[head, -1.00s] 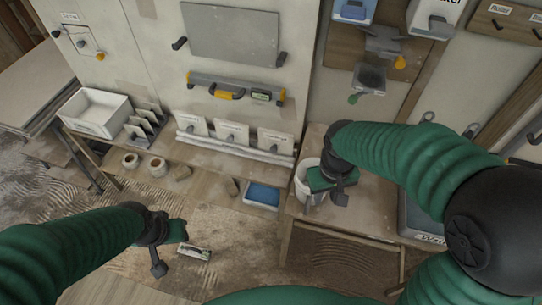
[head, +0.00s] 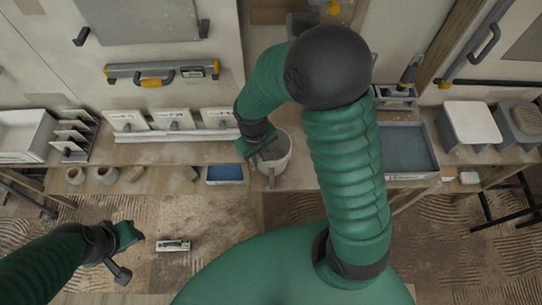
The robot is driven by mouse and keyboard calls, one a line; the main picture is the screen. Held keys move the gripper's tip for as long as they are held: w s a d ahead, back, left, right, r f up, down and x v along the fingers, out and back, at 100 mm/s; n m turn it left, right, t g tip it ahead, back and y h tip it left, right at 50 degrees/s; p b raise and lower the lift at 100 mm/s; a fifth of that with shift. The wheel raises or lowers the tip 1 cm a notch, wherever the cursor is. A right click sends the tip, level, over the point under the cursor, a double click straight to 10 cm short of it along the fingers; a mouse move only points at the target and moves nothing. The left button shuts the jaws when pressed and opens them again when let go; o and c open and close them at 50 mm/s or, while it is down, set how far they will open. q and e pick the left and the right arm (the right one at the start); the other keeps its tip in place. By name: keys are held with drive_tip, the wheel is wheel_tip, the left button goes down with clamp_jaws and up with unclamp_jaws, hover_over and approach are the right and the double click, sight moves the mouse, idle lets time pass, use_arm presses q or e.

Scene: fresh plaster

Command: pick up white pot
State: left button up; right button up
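The white pot (head: 283,163), a round bucket-like vessel, stands upright on the wooden bench near the middle of the head view. My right gripper (head: 262,158) is at its left side and over its rim, with dark parts overlapping the pot's front. I cannot tell whether it touches the pot or whether its fingers are closed. My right arm hides part of the area to the right of the pot. My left gripper (head: 130,256) is low on the left, over the floor and far from the pot; its finger state is unclear.
A blue tray (head: 224,173) is just left of the pot. A grey tub (head: 408,148) is to its right, beyond my arm. White plates (head: 172,119) stand along the wall. A small trowel-like tool (head: 173,246) lies on the floor.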

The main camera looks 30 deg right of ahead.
sight(259, 163)
wheel_tip(259, 163, down, 3)
drive_tip(key=shift+s, duration=0.15)
drive_tip(key=shift+a+f, duration=0.1)
drive_tip(key=shift+f, duration=0.25)
drive_tip(key=shift+w+a, duration=0.2)
drive_tip(key=shift+w, duration=0.05)
drive_tip(key=c, duration=0.4)
drive_tip(key=shift+s, duration=0.1)
clamp_jaws()
drive_tip(key=shift+d, duration=0.15)
